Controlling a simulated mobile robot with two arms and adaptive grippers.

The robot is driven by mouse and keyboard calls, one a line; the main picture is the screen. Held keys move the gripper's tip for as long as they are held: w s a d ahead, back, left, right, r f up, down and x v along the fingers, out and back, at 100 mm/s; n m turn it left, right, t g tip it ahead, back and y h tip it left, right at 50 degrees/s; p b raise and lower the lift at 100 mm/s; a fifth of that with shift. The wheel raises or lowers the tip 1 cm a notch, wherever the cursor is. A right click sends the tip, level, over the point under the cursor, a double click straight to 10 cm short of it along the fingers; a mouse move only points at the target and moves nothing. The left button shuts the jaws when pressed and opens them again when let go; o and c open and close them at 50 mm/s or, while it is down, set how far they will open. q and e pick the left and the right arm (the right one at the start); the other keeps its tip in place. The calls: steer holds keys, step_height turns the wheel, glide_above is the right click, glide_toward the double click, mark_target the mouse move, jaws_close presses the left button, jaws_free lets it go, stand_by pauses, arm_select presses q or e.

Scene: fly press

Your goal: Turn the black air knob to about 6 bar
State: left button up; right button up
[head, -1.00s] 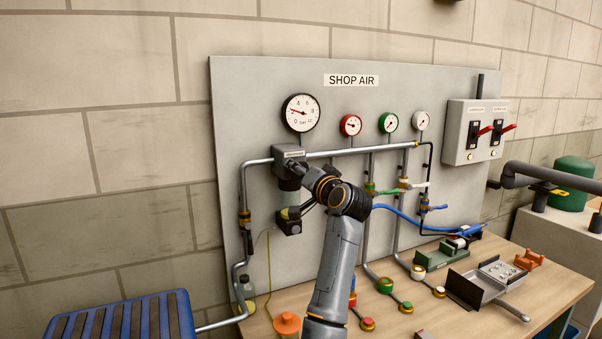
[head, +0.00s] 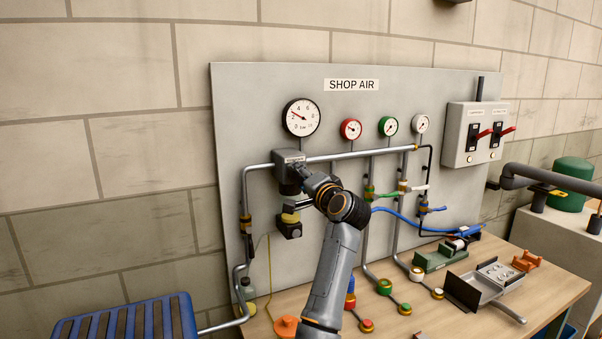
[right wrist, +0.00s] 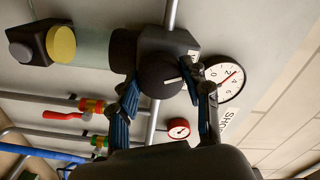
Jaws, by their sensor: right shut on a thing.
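The black air knob (right wrist: 160,75), with a white mark on its face, sits on the dark regulator block. My right gripper (right wrist: 160,97) is shut on it, one blue-padded finger on each side. In the head view my right gripper (head: 302,178) reaches the regulator (head: 289,157) and its wrist hides most of the knob. The large white gauge (head: 301,117) above has a red needle pointing up and left, near 2; it also shows sideways in the right wrist view (right wrist: 225,80). My left gripper is out of view.
Small red (head: 350,129), green (head: 388,126) and white (head: 421,123) gauges are on the panel right of the large one. Pipes and valves run below. A switch box (head: 474,132) is at right. The bench (head: 400,318) below holds several fittings and a metal tray.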

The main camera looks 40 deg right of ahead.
steer(key=m+p, duration=0.5)
steer(key=m, duration=0.3)
steer(key=shift+r+m+p, duration=0.15)
steer(key=shift+m+p, duration=0.25)
stand_by(0.4)
steer(key=o, duration=1.2)
steer(key=shift+c, duration=0.2)
steer(key=v, duration=1.2)
